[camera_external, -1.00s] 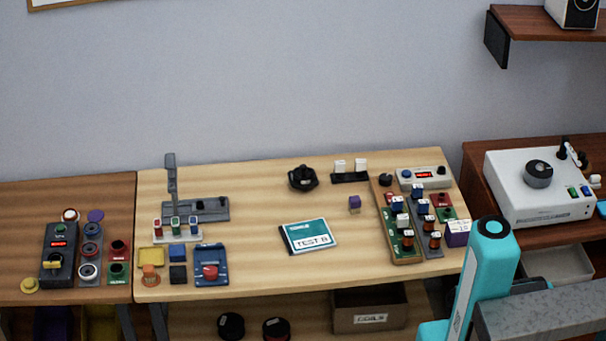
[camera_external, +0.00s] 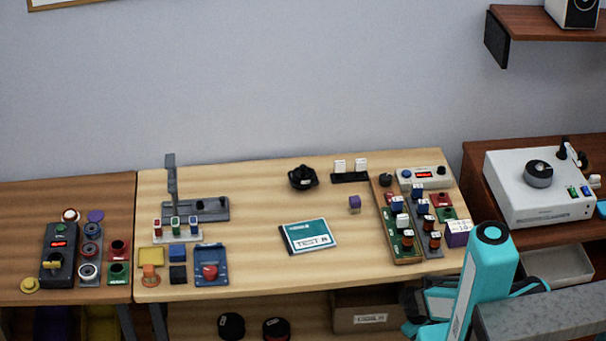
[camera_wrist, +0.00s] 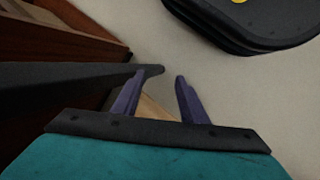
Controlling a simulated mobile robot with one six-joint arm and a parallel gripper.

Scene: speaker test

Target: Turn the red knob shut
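A small red knob-like piece (camera_external: 210,271) sits in a blue tray (camera_external: 221,252) at the front left of the light wooden table in the external view. It is too small there to tell how far it is turned. My gripper (camera_wrist: 159,76) shows in the wrist view with two dark purple fingers apart and nothing between them. It points down at pale floor and is far from the red piece. In the external view my arm is at the lower right, beyond the table's front edge, and my fingers cannot be made out. The red piece is not in the wrist view.
A grey lever fixture (camera_external: 171,185) stands behind the tray. A teal card (camera_external: 309,237) lies mid-table, with clear wood around it. Component boards (camera_external: 408,256) fill the right end. A white device (camera_external: 520,205) stands on the right-hand table. Dark wooden furniture (camera_wrist: 70,42) borders the wrist view's left.

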